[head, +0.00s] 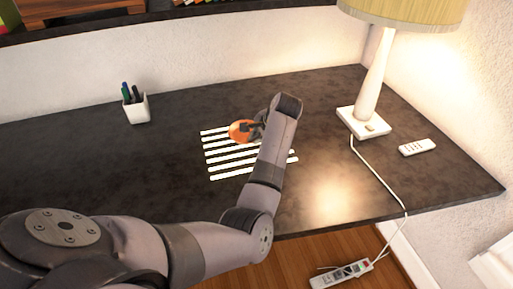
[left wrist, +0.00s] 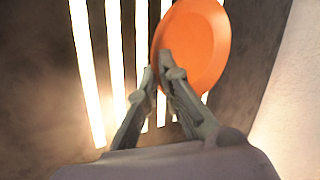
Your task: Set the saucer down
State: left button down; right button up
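The orange saucer (head: 238,132) is over the upper part of a set of white parallel strips (head: 228,158) on the dark desk. In the left wrist view, the saucer (left wrist: 200,42) looks tilted, with the bright strips (left wrist: 90,70) behind it. My left gripper (head: 256,127) is at the saucer's right side in the head view. Its fingers (left wrist: 158,68) are close together, one on each side of the saucer's rim. I cannot tell whether the saucer touches the strips. My right gripper is not in view.
A white pen cup (head: 137,108) stands at the back left of the desk (head: 70,160). A lamp (head: 368,85) and a remote (head: 417,147) are at the right, with a cable (head: 385,185) running over the front edge. The desk's left side is clear.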

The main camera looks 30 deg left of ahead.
pick_arm(q)
notch_tip(320, 180, down, 5)
jog(key=shift+r, duration=0.1)
jog(key=c, duration=2.1)
grip_release()
jog(key=shift+d, duration=0.1)
jog(key=shift+o, duration=0.2)
jog(key=v, duration=1.2)
